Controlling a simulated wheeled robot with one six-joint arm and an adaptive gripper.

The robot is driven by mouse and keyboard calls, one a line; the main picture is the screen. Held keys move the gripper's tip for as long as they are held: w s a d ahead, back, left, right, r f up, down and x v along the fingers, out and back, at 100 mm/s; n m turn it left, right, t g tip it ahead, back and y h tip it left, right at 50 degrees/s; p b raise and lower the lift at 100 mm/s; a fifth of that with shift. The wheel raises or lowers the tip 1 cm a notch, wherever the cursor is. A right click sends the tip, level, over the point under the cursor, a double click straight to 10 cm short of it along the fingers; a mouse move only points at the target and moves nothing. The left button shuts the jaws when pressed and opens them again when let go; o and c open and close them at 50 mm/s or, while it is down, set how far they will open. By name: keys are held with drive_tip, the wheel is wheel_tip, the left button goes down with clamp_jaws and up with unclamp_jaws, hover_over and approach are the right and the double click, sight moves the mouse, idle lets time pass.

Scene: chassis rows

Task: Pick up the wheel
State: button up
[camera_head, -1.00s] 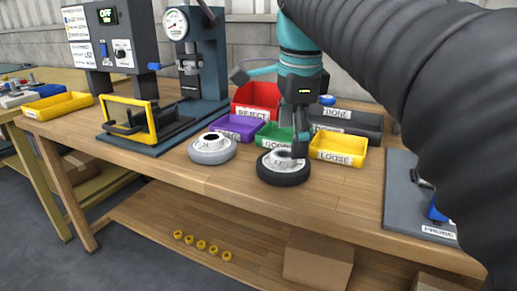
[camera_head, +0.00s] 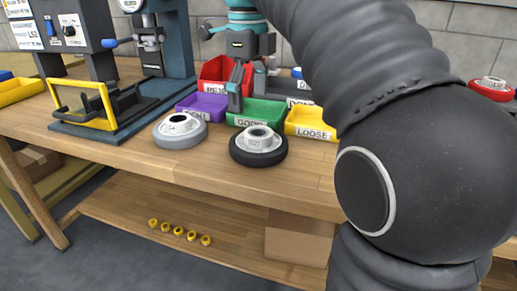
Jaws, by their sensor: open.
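Two wheels lie flat on the wooden workbench (camera_head: 310,182). One wheel (camera_head: 259,146) has a black tyre and a pale hub with a raised centre; it lies near the front edge. The other wheel (camera_head: 180,131) is grey and lies to its left. My gripper (camera_head: 238,100) points down above and behind the black-tyred wheel, close in the picture to the green bin marked GOOD. It is open and holds nothing. The fingers overlap in this view, so the gap between them is hard to see.
Behind the wheels stand a purple bin (camera_head: 203,105), a green bin (camera_head: 264,111), a yellow bin marked LOOSE (camera_head: 311,122) and a red bin (camera_head: 213,76). A press with a yellow-framed guard (camera_head: 82,104) stands at left. My arm covers the right side.

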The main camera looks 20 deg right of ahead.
sight(257, 126)
drive_tip(key=shift+f, duration=0.7)
drive_tip(key=f, duration=0.1)
drive_tip(key=d+f+b, duration=0.1)
drive_tip(key=f, duration=0.1)
drive_tip(key=s+f, duration=0.1)
drive_tip(key=shift+d+f, duration=0.2)
drive_tip(key=shift+f, duration=0.4)
drive_tip(key=shift+w, duration=0.1)
drive_tip(key=c, duration=1.6)
drive_tip(key=shift+o, duration=0.2)
